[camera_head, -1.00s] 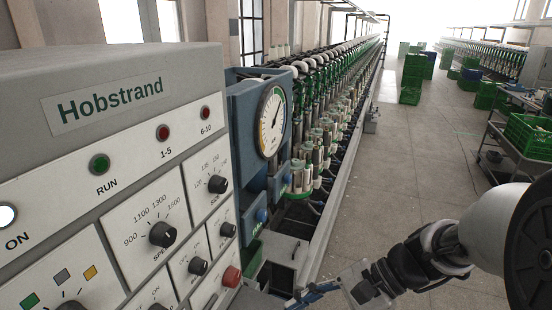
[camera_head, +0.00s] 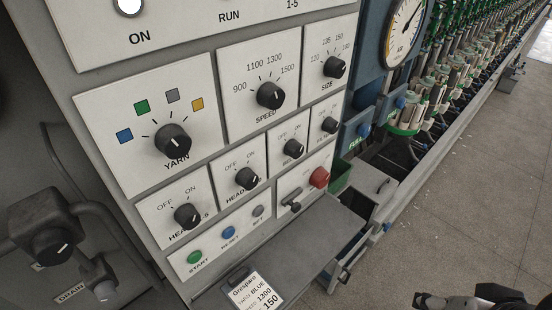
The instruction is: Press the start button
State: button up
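The start button (camera_head: 194,257) is a round green button labelled START, at the lower left of the control panel (camera_head: 205,100). A blue RESET button (camera_head: 228,233) and a grey button (camera_head: 258,211) sit to its right in the same strip. Part of my arm, with what looks like my gripper (camera_head: 432,300), shows dark at the bottom right edge. It is well to the right of the panel and apart from the start button. Most of it is cut off by the frame, so its opening cannot be seen.
A grey shelf (camera_head: 290,250) juts out below the buttons, with a printed card (camera_head: 256,291) on its front. A red button (camera_head: 319,177) and several black knobs, including YARN (camera_head: 173,140), are on the panel. Grey valve-like fittings (camera_head: 50,238) stand at left. The floor (camera_head: 480,190) at right is clear.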

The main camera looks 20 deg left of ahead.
aim_at(196, 256)
jog(key=u, duration=1.75)
